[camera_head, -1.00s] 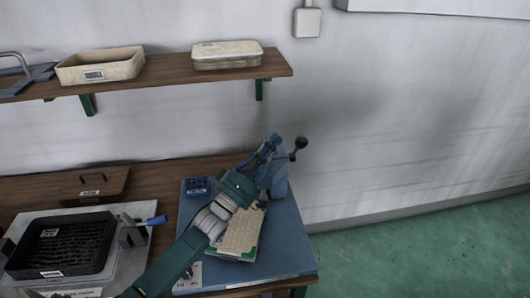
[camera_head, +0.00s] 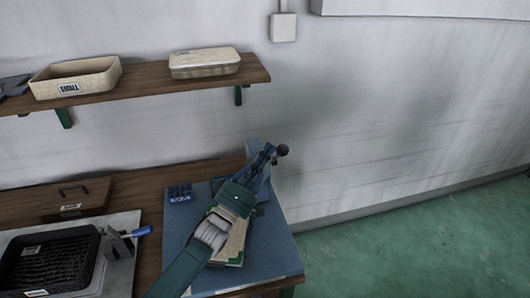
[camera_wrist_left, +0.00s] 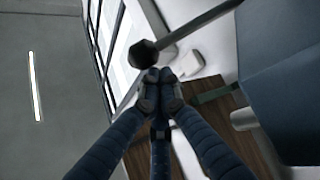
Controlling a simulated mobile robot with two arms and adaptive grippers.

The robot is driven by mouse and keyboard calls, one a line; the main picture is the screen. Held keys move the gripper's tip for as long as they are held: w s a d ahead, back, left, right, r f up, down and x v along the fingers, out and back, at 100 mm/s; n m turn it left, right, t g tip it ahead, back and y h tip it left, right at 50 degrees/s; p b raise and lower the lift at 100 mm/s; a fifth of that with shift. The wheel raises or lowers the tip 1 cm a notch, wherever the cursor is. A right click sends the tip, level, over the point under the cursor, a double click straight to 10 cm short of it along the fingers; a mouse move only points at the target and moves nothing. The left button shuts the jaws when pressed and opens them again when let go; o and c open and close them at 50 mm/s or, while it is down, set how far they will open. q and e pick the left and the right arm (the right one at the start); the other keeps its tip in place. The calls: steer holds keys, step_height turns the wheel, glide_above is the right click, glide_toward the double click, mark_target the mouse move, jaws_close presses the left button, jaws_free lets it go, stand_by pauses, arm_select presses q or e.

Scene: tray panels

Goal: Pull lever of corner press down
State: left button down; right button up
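The corner press (camera_head: 258,149) is a blue block at the back right of the blue mat, partly hidden behind my left arm. Its lever ends in a dark ball knob (camera_head: 282,150). In the left wrist view, the knob (camera_wrist_left: 143,54) is at the end of a dark rod (camera_wrist_left: 200,21) that runs up to the right. My left gripper (camera_head: 271,151) reaches up beside the press, its tips close to the knob. In the left wrist view, the gripper's fingertips (camera_wrist_left: 160,88) are together with nothing visible between them, just below the knob in the picture. Whether they touch it is unclear. My right gripper is out of view.
A blue mat (camera_head: 184,235) carries a small blue tray (camera_head: 179,193) and a beige panel (camera_head: 236,242) under my arm. A black tray (camera_head: 50,262) is in a fixture at left. A shelf (camera_head: 150,89) with boxes hangs above. Floor at right is clear.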

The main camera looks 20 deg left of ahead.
arm_select(q)
steer(key=shift+s+d+f+b, duration=0.1)
steer(key=shift+d+f+b, duration=0.05)
steer(key=shift+d+b, duration=0.15)
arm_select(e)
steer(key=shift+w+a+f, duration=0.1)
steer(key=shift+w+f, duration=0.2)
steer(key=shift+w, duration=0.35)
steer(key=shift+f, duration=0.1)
arm_select(q)
steer(key=s+d+f+m+h+b, duration=0.1)
steer(key=s+d+f+m+b, duration=0.1)
steer(key=f+b, duration=0.3)
steer(key=shift+s+d+f+b, duration=0.2)
steer(key=shift+s+f+b, duration=0.2)
steer(key=shift+s+b, duration=0.2)
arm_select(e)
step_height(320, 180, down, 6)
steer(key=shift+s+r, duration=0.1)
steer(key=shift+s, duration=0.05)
arm_select(q)
steer(key=shift+a, duration=0.1)
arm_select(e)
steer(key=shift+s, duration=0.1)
